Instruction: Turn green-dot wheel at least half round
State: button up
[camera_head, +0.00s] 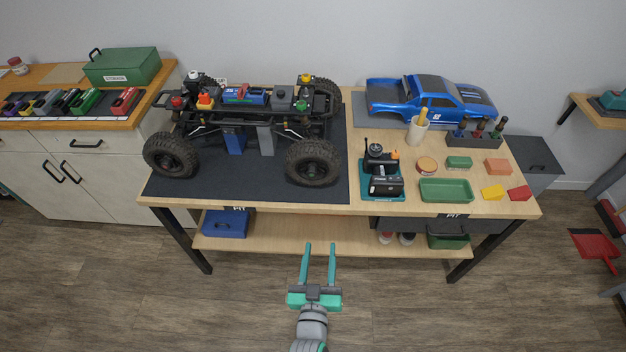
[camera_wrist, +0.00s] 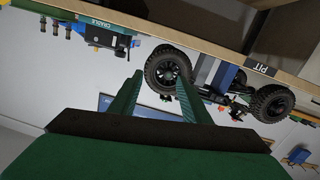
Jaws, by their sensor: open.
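The crawler chassis (camera_head: 250,105) stands raised over a dark mat (camera_head: 250,190) on the bench, with black knobby wheels. The near left wheel (camera_head: 170,155) and near right wheel (camera_head: 314,162) face me. In the wrist view, which is upside down, the near right wheel (camera_wrist: 168,70) shows just past my fingertips and the near left wheel (camera_wrist: 272,103) lies farther right. I cannot make out a green dot on any wheel; the far wheels are partly hidden. My gripper (camera_head: 319,250) is open and empty, in front of the bench, apart from the wheels. Its teal fingers also show in the wrist view (camera_wrist: 159,78).
The wooden bench (camera_head: 460,208) has a front edge and a lower shelf (camera_head: 320,238) near my gripper. A teal cradle with black devices (camera_head: 382,190), a green tray (camera_head: 446,190) and a blue body shell (camera_head: 430,95) sit right of the chassis. The floor in front is clear.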

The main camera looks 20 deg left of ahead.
jog(key=n, duration=0.1)
send_near(312, 175)
jog(key=shift+t+y, duration=0.3)
jog(key=x, duration=0.7)
jog(key=shift+w+f, duration=0.15)
jog(key=shift+f, duration=0.1)
jog(key=shift+w+a, duration=0.2)
jog(key=shift+a, duration=0.05)
jog(key=shift+d, duration=0.1)
jog(key=shift+w, duration=0.1)
jog(key=shift+d, duration=0.1)
grip_shut()
jog(key=shift+w, duration=0.1)
